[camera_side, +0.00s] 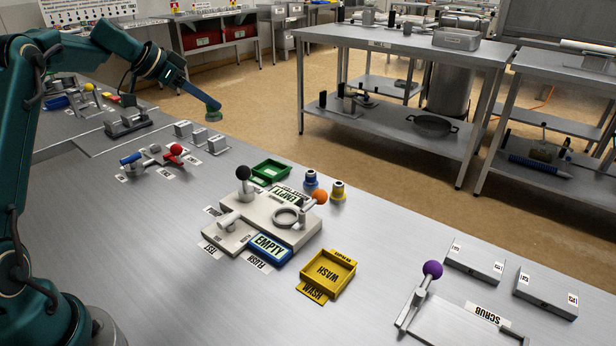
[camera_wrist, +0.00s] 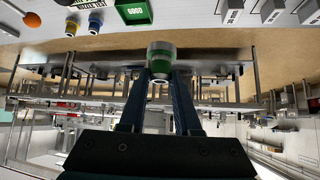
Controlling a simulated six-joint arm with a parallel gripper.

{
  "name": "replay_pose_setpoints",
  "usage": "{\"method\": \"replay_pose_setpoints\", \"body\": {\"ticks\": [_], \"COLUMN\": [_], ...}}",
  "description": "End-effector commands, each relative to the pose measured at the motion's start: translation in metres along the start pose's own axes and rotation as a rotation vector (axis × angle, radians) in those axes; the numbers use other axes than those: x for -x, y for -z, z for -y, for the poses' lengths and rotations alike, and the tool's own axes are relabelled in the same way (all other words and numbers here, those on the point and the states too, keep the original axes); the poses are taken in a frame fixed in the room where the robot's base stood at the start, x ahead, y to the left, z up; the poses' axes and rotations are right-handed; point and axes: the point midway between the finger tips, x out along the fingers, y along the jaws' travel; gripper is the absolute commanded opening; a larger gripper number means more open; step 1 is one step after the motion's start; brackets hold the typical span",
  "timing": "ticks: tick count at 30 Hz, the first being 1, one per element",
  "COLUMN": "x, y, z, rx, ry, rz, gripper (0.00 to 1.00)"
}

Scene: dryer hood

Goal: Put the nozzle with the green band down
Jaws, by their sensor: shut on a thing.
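My gripper (camera_side: 206,96) is raised above the table at the upper left of the side view, over the far edge. In the wrist view my gripper (camera_wrist: 160,78) is shut on the nozzle with the green band (camera_wrist: 161,57), a short grey cylinder with a green ring, held at the fingertips. In the side view the held nozzle (camera_side: 213,107) is small and its band is hard to make out. A nozzle with a blue band (camera_side: 310,180) and a yellow one (camera_side: 338,191) stand on the table right of the green tray (camera_side: 271,172).
A pale fixture (camera_side: 265,222) with black and orange knobs and EMPTY plates stands mid-table. A yellow WASH tray (camera_side: 328,272) is in front, a purple-knobbed SCRUB station (camera_side: 460,318) at right. Small grey blocks (camera_side: 199,136) sit below my gripper.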

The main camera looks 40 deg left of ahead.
Motion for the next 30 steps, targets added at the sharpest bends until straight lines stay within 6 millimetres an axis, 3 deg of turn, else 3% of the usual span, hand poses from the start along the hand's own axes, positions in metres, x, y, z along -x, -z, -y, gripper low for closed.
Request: {"method": "replay_pose_setpoints", "body": {"ticks": [10,14,24,30], "x": [-0.029,-0.048,-0.122,-0.144], "y": [-0.026,-0.025,-0.013,-0.008], "z": [-0.002,-0.013,-0.052,-0.063], "rx": [0.002,-0.001,-0.003,0.0], "ry": [-0.003,-0.006,-0.005,-0.001], "rz": [0.002,0.003,0.003,0.001], "gripper": [0.0,0.0,0.0,0.0]}}
